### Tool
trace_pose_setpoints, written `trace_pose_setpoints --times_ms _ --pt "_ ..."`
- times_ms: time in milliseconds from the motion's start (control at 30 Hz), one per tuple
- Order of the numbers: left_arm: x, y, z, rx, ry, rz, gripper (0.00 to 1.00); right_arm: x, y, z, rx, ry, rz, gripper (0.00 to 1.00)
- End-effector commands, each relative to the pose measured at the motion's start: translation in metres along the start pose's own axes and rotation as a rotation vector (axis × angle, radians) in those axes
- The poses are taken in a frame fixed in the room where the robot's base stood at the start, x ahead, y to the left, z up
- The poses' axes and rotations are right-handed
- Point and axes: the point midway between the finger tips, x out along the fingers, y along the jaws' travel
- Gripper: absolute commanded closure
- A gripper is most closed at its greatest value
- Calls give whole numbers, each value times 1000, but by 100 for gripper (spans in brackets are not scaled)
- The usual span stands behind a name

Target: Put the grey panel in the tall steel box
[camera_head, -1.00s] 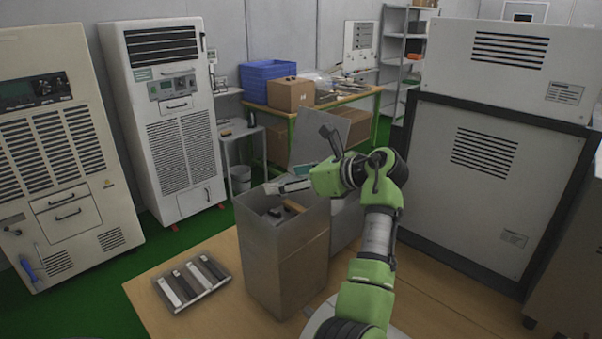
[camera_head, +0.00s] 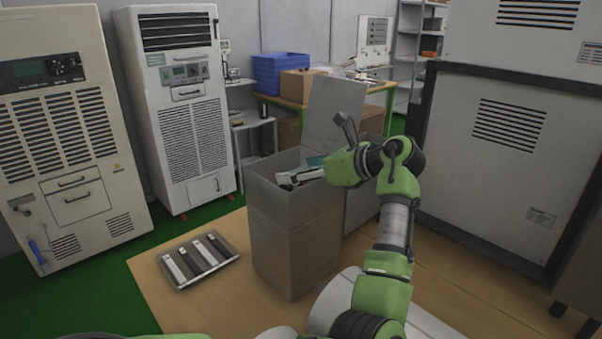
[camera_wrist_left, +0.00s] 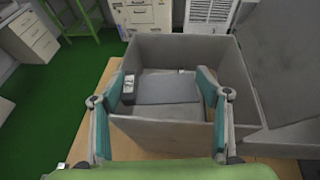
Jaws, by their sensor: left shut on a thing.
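The tall steel box (camera_head: 292,235) stands open-topped on the wooden table; its walls also show in the left wrist view (camera_wrist_left: 160,132). My left gripper (camera_head: 298,176) reaches into its mouth from the right. In the left wrist view its teal fingers (camera_wrist_left: 164,92) are closed on the grey panel (camera_wrist_left: 167,90), one at each side, within the box walls. A dark block with a small light piece shows at the panel's left end. In the head view the panel is mostly hidden by the box wall and the gripper. My right gripper is not in view.
A tray (camera_head: 212,272) with several light and dark bars lies left of the box. A grey upright panel or lid (camera_head: 335,115) stands behind the box. A large grey cabinet (camera_head: 480,165) bounds the right. The wooden table (camera_head: 215,312) is bare in front of the tray.

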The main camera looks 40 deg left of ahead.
Motion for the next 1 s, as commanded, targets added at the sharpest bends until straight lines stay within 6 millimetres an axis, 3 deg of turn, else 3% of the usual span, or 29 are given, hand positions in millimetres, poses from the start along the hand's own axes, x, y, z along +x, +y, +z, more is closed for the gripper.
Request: trace_pose_setpoints --times_ms 333,367,433,767,1000 --pt "1 0 -2 0 -1 0 49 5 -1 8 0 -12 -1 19" --pt "1 0 -2 0 -1 0 29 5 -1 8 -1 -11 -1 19" --pt "1 0 -2 0 -1 0 12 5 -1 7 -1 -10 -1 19" --pt "0 0 -3 0 0 1 12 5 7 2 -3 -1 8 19" --pt "-32 -1 -3 0 0 -4 12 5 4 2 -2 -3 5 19"
